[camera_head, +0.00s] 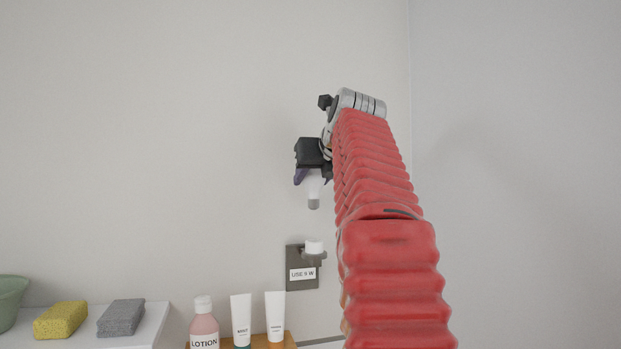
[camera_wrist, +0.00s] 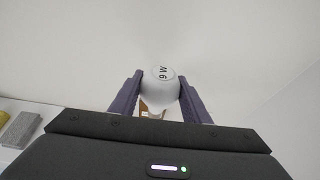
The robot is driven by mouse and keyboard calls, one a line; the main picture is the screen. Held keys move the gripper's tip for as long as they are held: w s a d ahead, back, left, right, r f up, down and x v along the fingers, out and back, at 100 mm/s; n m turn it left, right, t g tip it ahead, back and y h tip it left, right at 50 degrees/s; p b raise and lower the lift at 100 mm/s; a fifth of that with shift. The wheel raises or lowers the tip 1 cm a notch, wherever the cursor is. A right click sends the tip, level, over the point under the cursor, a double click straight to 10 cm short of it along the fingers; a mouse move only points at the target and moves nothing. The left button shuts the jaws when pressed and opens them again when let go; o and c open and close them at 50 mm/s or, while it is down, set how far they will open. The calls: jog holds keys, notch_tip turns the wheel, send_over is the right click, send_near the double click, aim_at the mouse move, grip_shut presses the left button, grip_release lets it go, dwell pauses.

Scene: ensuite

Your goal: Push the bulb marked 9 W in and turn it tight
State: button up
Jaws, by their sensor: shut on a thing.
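My gripper (camera_wrist: 160,97) is shut on a white round bulb (camera_wrist: 161,88) marked 9 W. In the head view the bulb (camera_head: 314,190) hangs below my gripper (camera_head: 313,177), its grey base pointing down. A dark wall plate (camera_head: 295,254) labelled USE 9 W carries a white socket (camera_head: 314,246) on a small bracket. The bulb is held above the socket, with a clear gap between them. My red arm passes just right of the plate and hides part of the wall there.
Below left stand a pink lotion bottle (camera_head: 204,325) and two white tubes (camera_head: 241,318), (camera_head: 275,315) on a wooden tray (camera_head: 290,341). A yellow sponge (camera_head: 61,320), grey sponge (camera_head: 121,317) and green bowl (camera_head: 10,298) sit farther left. The wall above is bare.

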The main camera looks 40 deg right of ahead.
aim_at(316, 200)
jog(key=shift+s+f, duration=0.1)
dwell(0.3)
jog(key=shift+f, duration=2.75)
jog(key=shift+f, duration=1.9)
dwell(0.8)
jog(key=o, duration=1.1)
jog(key=v, duration=1.3)
jog(key=shift+s+a, duration=0.2)
jog(key=shift+s, duration=0.15)
